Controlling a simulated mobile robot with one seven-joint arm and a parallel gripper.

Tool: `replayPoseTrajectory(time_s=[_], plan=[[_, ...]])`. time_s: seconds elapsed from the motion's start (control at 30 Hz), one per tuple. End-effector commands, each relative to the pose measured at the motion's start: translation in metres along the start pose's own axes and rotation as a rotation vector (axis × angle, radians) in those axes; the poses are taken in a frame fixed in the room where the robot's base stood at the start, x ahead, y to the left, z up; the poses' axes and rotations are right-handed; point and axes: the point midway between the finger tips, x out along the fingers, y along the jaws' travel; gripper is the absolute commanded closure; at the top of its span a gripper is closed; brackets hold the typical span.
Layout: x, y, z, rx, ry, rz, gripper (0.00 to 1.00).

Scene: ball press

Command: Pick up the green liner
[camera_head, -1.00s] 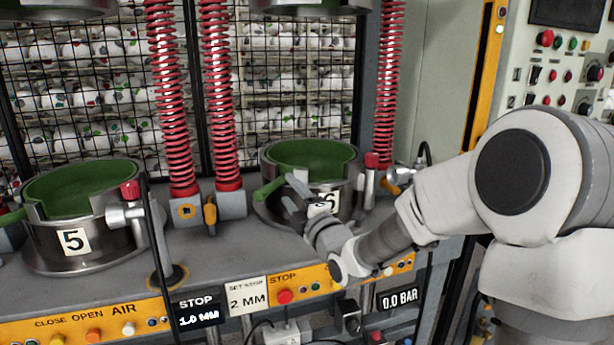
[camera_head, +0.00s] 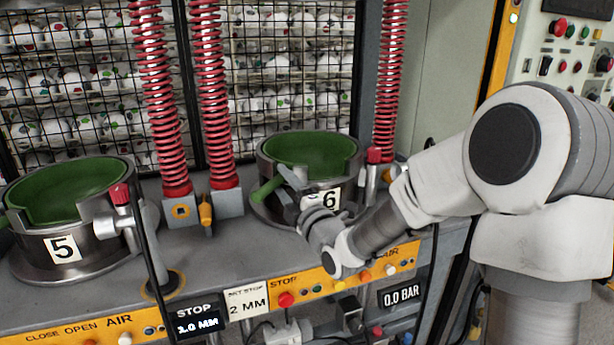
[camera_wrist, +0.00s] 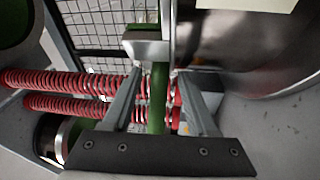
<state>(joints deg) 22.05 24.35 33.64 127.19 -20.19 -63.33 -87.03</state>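The green liner (camera_head: 312,149) sits in the round metal mould marked 6 (camera_head: 348,197). Its green handle (camera_head: 266,190) sticks out at the mould's left side. My gripper (camera_head: 287,180) is in front of the mould, close to this handle. In the wrist view my gripper (camera_wrist: 158,78) has its two fingers apart, with the green handle (camera_wrist: 158,97) showing between them. Gaps show on both sides of the handle, so it is not clamped. How deep the handle lies between the fingers is hard to tell.
A second mould marked 5 (camera_head: 95,240) with a green liner (camera_head: 75,188) stands at the left. Red springs (camera_head: 215,90) rise between the moulds. A red-capped clamp (camera_head: 373,157) stands right of mould 6. Button panels (camera_head: 325,285) line the front edge.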

Motion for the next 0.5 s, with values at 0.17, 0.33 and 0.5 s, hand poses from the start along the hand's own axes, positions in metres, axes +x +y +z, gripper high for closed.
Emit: replayPoseTrajectory(time_s=[0.17, 0.33, 0.5], plan=[[0.0001, 0.0000, 0.0001, 0.000, 0.000, 0.000, 0.76], [0.0001, 0.0001, 0.0001, 0.000, 0.000, 0.000, 1.00], [0.0002, 0.0001, 0.0001, 0.000, 0.000, 0.000, 1.00]])
